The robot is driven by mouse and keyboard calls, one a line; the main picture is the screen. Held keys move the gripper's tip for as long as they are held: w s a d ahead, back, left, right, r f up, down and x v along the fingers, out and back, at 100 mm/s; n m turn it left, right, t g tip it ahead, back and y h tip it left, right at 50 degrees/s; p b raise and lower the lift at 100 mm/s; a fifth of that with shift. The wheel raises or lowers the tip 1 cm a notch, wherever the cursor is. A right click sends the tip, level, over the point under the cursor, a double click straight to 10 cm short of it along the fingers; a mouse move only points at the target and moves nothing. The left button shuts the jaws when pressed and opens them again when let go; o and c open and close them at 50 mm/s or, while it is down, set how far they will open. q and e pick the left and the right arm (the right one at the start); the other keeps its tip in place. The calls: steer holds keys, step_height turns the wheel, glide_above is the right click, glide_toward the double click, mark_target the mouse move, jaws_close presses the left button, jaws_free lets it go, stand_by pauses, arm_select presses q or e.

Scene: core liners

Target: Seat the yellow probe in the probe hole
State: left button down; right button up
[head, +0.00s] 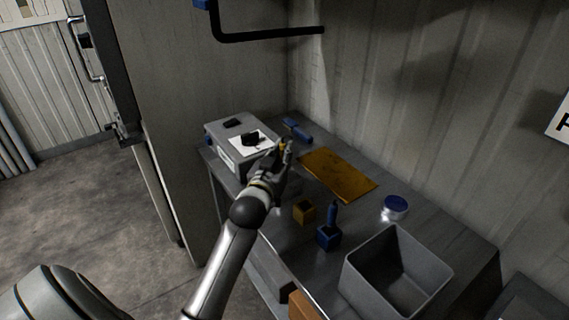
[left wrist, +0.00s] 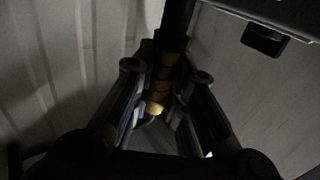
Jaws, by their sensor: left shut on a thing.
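My left gripper (head: 284,150) is shut on the yellow probe (head: 281,147), beside the right end of the grey box (head: 236,168). In the left wrist view, the probe (left wrist: 166,66) shows yellow bands and dark parts between the fingers of my left gripper (left wrist: 160,95). A dark shaft runs up from it out of the picture. The grey box has a white panel and black parts (head: 251,138) on top. I cannot make out the probe hole. Whether the probe touches the box is hidden. My right gripper is not in view.
On the bench stand a yellow block (head: 304,211), a blue block (head: 326,239) with a blue upright piece, a blue-lidded tin (head: 395,207) and an open grey bin (head: 437,270). An orange mat (head: 340,172) and a blue item (head: 297,130) lie near the wall.

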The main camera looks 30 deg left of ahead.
arm_select(q)
step_height(320, 180, down, 3)
steer(key=shift+r, duration=0.2)
steer(key=shift+f, duration=0.1)
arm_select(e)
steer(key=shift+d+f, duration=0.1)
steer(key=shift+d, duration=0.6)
arm_select(q)
steer(key=shift+f, duration=0.2)
steer(key=c, duration=1.4)
jaws_free()
steer(key=shift+c, duration=0.2)
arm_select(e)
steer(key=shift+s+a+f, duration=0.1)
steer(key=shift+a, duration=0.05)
arm_select(q)
steer(key=shift+r, duration=0.2)
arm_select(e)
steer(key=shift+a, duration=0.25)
